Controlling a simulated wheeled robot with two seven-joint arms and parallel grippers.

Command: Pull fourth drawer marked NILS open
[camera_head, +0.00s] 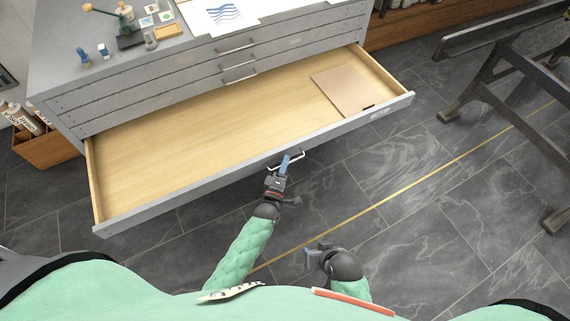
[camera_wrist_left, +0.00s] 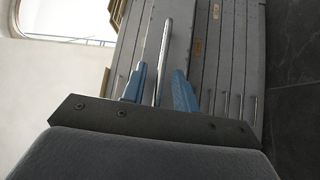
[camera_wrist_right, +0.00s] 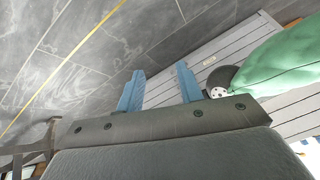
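A grey drawer (camera_head: 250,170) of the flat-file cabinet stands far out, showing its pale wooden inside. Its front has a bar handle (camera_head: 298,156) and a small label (camera_head: 380,115) near the right end, too small to read. My left gripper (camera_head: 284,165) is at this handle. In the left wrist view, the handle bar (camera_wrist_left: 164,55) runs between the two blue fingers of my left gripper (camera_wrist_left: 159,80), with gaps showing on both sides. My right gripper (camera_head: 318,258) is low near my body, away from the drawer; in the right wrist view (camera_wrist_right: 160,82) its fingers are apart and empty.
A flat tan folder or board (camera_head: 342,90) lies in the drawer's right part. Closed drawers (camera_head: 180,85) are above it. The cabinet top (camera_head: 75,40) holds small items and a print (camera_head: 222,14). A dark trestle (camera_head: 490,75) stands at right. A wooden crate (camera_head: 42,148) is at left.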

